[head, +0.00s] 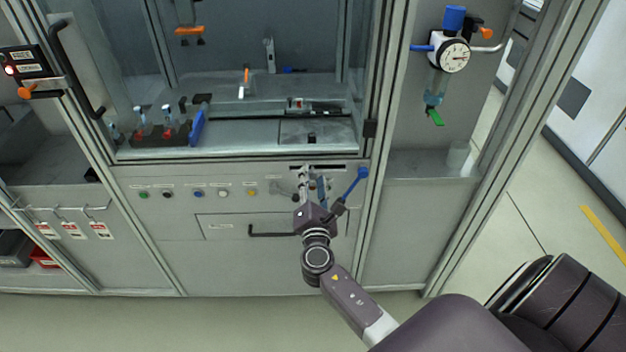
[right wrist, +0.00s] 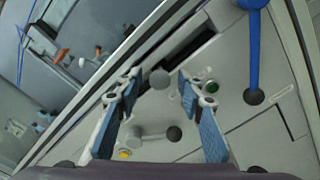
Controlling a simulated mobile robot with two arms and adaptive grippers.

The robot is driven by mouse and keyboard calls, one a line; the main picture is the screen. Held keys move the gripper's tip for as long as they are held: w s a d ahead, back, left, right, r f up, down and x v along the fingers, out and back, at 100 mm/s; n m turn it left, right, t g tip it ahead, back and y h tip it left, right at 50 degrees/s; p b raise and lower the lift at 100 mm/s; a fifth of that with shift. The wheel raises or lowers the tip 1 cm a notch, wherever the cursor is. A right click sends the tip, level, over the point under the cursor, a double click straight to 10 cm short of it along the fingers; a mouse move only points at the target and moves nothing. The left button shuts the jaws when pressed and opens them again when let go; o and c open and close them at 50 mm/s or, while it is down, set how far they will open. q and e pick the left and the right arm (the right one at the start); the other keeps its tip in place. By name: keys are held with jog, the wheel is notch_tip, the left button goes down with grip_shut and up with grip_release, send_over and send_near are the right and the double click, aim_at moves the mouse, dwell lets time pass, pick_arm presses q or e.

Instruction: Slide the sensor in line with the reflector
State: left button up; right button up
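I cannot tell for sure which part is the sensor or the reflector. A small block (head: 297,103) sits by a rail behind the cabinet window, and a small upright grey bracket (head: 269,55) stands farther back; either is too small to identify. My right gripper (head: 313,178) is in front of the cabinet's button panel, below the window. In the right wrist view its blue-padded fingers (right wrist: 160,112) are apart, with nothing held. A round grey knob (right wrist: 159,79) shows between and beyond the fingertips. My left gripper is not in view.
A blue lever (head: 355,180) stands just right of my right gripper and shows in the right wrist view (right wrist: 252,50). A black drawer handle (head: 270,232) is below. Several buttons line the panel (head: 180,215). A pressure gauge (head: 454,56) hangs at the right. Open floor (head: 500,235) lies right.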

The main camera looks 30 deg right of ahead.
grip_shut()
jog(key=shift+w+a+b, duration=0.25)
jog(key=shift+w+a, duration=0.3)
jog(key=shift+a, duration=0.3)
jog(key=shift+w+a+b, duration=0.25)
jog(key=shift+w+a, duration=0.25)
jog(key=shift+a, duration=0.35)
jog(key=shift+o, duration=0.8)
grip_release()
jog(key=shift+s+d, duration=0.15)
jog(key=shift+d, duration=0.1)
jog(key=shift+a, duration=0.1)
jog(key=v, duration=1.2)
jog(key=shift+s, duration=0.1)
